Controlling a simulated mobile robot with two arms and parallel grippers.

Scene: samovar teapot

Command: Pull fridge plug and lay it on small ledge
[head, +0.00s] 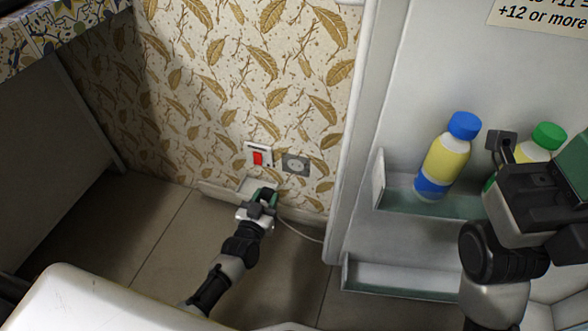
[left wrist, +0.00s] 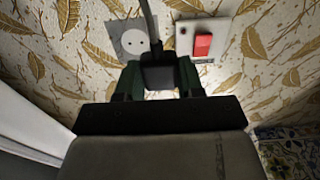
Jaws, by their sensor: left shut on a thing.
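My left gripper (head: 262,194) is low by the papered wall, at the right end of the small pale ledge (head: 212,191). In the left wrist view it (left wrist: 157,78) is shut on the dark fridge plug (left wrist: 158,70), whose cable rises out of the picture's top. The grey wall socket (head: 296,164) is empty; its bare face also shows in the left wrist view (left wrist: 133,42). I cannot tell whether the plug touches the ledge. My right gripper (head: 538,148) is open and empty, in front of the fridge door shelf.
A red switch (head: 258,158) is beside the socket. A pale cord (head: 302,232) runs along the floor toward the fridge. The open fridge door (head: 392,110) holds a blue-capped bottle (head: 447,157) and a green-capped bottle (head: 546,138). Floor left of the ledge is clear.

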